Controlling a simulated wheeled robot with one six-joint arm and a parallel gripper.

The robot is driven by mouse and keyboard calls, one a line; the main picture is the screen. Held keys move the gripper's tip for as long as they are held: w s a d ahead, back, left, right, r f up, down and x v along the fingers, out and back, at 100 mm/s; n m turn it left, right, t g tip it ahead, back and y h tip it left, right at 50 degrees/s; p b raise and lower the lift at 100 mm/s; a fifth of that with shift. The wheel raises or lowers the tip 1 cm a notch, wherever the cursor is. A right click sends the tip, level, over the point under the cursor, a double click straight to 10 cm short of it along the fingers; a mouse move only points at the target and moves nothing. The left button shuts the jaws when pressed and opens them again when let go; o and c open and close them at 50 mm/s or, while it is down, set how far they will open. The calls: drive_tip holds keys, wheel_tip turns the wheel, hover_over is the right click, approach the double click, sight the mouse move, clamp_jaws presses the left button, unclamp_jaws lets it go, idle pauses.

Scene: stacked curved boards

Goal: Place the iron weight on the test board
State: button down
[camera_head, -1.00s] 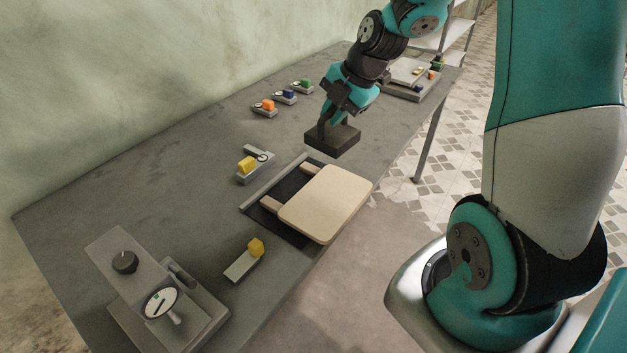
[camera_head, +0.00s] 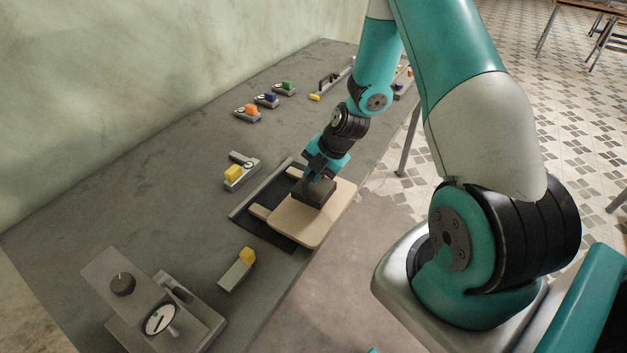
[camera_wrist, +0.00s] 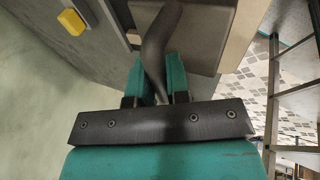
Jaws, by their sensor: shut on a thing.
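The iron weight (camera_head: 315,193) is a dark block with a curved handle (camera_wrist: 154,48). My gripper (camera_head: 319,178) is shut on that handle, with its teal fingers (camera_wrist: 157,82) on either side in the wrist view. The weight is over the far half of the pale wooden test board (camera_head: 300,223). I cannot tell whether it touches the board. The board lies flat on wooden bars over a black mat (camera_head: 258,233) at the table's edge. In the wrist view the weight's broad body (camera_wrist: 195,35) hides much of the board.
Small gauges with yellow blocks (camera_head: 233,173) (camera_head: 247,256) stand left of and in front of the board. A larger dial device (camera_head: 160,318) is at the table's near end. Several gauges with coloured blocks (camera_head: 251,110) stand farther back. The table's left middle is clear.

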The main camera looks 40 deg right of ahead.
drive_tip(key=shift+f+p, duration=0.45)
drive_tip(key=shift+f, duration=1.4)
drive_tip(key=shift+f, duration=0.1)
drive_tip(key=c, duration=1.1)
unclamp_jaws()
